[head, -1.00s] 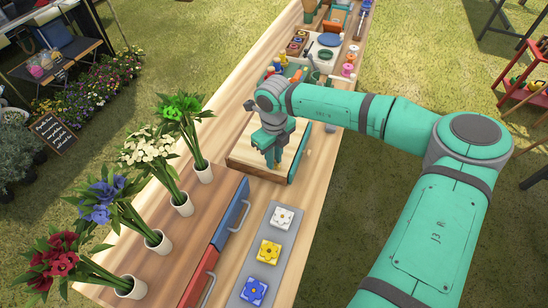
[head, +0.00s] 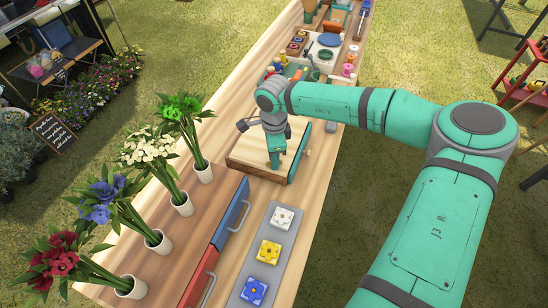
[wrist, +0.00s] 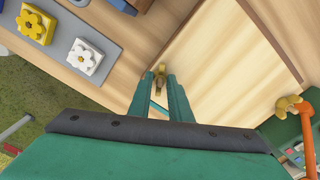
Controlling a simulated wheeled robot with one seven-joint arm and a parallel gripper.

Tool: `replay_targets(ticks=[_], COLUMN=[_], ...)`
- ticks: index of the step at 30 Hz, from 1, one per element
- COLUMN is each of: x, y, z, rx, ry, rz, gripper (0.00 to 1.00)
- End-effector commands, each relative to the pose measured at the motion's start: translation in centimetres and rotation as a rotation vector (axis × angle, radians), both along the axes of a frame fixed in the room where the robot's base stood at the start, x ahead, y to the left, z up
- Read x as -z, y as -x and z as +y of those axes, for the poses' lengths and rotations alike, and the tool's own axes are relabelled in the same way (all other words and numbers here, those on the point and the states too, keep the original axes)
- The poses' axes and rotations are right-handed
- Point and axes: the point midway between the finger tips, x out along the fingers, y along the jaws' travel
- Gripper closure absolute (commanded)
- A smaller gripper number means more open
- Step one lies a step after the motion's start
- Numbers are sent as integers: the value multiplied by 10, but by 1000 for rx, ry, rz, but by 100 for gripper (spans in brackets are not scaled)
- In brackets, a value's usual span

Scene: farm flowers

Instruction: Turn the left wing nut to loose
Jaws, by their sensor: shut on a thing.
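The wooden flower press (head: 240,150) lies flat on the long table, with a pale top board that also fills the upper right of the wrist view (wrist: 220,65). My gripper (head: 275,163) points down at the press's near edge. In the wrist view my two green fingers (wrist: 160,82) are close together around a small brass wing nut (wrist: 159,69). The fingers hide part of it. A second brass-coloured wing nut (wrist: 287,104) shows at the right of the wrist view, apart from my fingers.
A grey tray with white, yellow and blue flower tiles (head: 270,252) lies in front of the press. Red and blue drawers with handles (head: 228,215) stand left of it. Several potted flower bunches (head: 182,205) line the left edge. Tools and jars crowd the far end.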

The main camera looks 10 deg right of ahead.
Motion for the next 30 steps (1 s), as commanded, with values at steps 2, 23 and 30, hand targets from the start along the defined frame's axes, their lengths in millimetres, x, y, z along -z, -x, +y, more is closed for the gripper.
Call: replay_targets(ticks=[2,23,30], x=[0,0,0], y=[0,0,0], z=[-1,-1,-1], rx=[-73,-729,-908], ry=[3,2,2], rz=[1,1,1], gripper=[100,100,100])
